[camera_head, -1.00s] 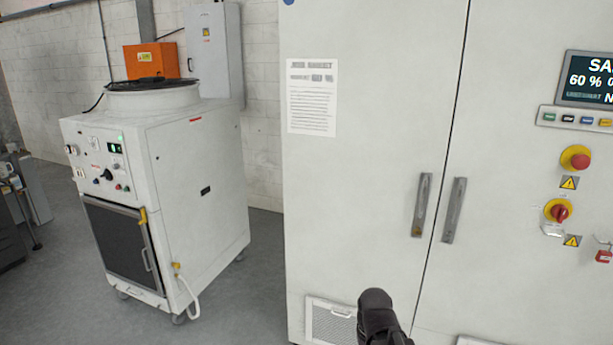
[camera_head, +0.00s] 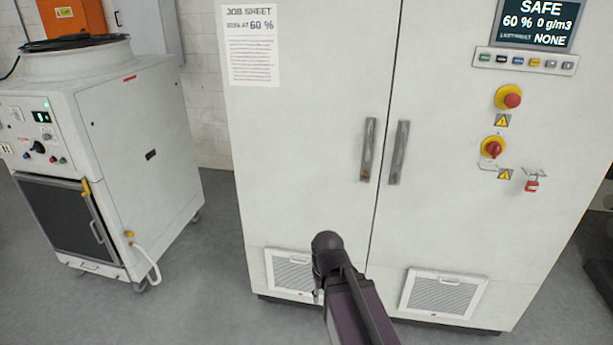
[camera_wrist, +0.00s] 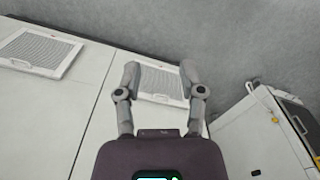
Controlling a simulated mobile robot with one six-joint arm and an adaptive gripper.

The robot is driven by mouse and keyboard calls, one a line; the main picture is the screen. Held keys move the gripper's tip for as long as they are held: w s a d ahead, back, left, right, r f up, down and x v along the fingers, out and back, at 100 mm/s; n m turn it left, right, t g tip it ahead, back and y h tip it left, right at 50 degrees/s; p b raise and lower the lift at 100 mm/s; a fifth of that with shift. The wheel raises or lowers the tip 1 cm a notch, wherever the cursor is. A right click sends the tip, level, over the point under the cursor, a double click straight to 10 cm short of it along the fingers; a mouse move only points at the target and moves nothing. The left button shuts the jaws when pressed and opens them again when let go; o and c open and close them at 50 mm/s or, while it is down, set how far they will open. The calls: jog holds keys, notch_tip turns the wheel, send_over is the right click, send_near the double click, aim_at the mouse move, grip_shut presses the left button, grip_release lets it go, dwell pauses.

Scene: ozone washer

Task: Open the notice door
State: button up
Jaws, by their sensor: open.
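The notice door (camera_head: 305,125) is the left door of a tall white cabinet and carries the paper job sheet (camera_head: 250,45). It is shut, level with the right door. Its grey vertical handle (camera_head: 368,150) is beside the seam, next to the right door's handle (camera_head: 398,152). My gripper (camera_wrist: 159,70) is open and empty in the wrist view. Its fingers overlap the notice door's lower vent (camera_wrist: 162,83) in that picture. No handle shows there. In the head view my dark arm covers part of that vent, below the handles; the fingers cannot be made out clearly.
The right door has a display (camera_head: 534,22), a red emergency button (camera_head: 511,100), a red rotary switch (camera_head: 492,148) and a lower vent (camera_head: 443,293). A white wheeled unit (camera_head: 130,150) stands left of the cabinet. Grey floor (camera_head: 205,270) is free between them.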

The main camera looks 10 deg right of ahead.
jog(key=w+d+r+n+t+h+p, duration=0.2)
jog(key=w+d+r+n+t+h, duration=0.15)
jog(key=w+d, duration=0.4)
jog(key=n+t+h+p, duration=0.4)
jog(key=n+t+h, duration=0.5)
jog(key=n, duration=1.7)
send_near(369, 144)
jog(key=s+t+y, duration=0.2)
jog(key=s, duration=0.2)
jog(key=shift+w+a+f, duration=0.15)
jog(key=shift+w+a, duration=0.1)
jog(key=shift+w+d+m, duration=0.1)
jog(key=shift+m, duration=0.15)
jog(key=x, duration=1.3)
jog(key=shift+w, duration=0.25)
grip_shut()
